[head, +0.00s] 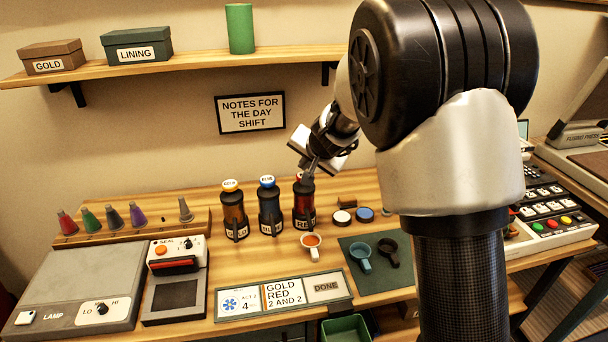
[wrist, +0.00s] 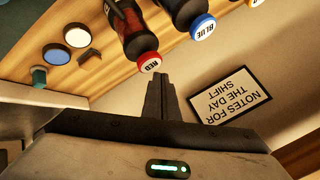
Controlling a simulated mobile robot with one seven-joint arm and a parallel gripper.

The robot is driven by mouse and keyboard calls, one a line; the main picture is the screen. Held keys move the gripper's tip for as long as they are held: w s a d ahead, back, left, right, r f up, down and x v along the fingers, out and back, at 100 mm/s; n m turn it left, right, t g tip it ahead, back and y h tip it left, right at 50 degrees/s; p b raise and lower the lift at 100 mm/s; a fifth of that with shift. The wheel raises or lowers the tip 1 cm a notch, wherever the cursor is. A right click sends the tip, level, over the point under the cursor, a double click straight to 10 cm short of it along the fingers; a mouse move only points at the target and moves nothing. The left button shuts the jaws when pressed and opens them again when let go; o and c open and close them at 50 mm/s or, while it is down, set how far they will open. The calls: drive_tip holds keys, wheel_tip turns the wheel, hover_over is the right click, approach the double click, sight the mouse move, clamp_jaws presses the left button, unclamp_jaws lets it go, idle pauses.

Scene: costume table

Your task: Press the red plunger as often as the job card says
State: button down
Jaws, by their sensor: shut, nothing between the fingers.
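The red plunger's dispenser (head: 304,208) stands upright at the right end of a row of three. Its round cap, marked RED, shows in the wrist view (wrist: 149,62). My gripper (head: 310,172) is shut and empty, pointing down at that cap and hiding much of it in the head view. In the wrist view its fingertips (wrist: 157,78) are right at the cap's edge; I cannot tell whether they touch. The job card (head: 285,291) reads "GOLD RED 2 AND 2". A small white cup (head: 311,243) with orange-red content stands in front of the red dispenser.
The gold dispenser (head: 234,210) and blue dispenser (head: 270,207) stand close on the left. A DONE tile (head: 326,286) is beside the job card. Two round pots (head: 364,214) are at right, with a teal cup (head: 360,257) and dark cup (head: 388,252) on a green mat.

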drive_tip(key=shift+r+p, duration=2.25)
drive_tip(key=shift+r, duration=0.35)
drive_tip(key=shift+f, duration=0.1)
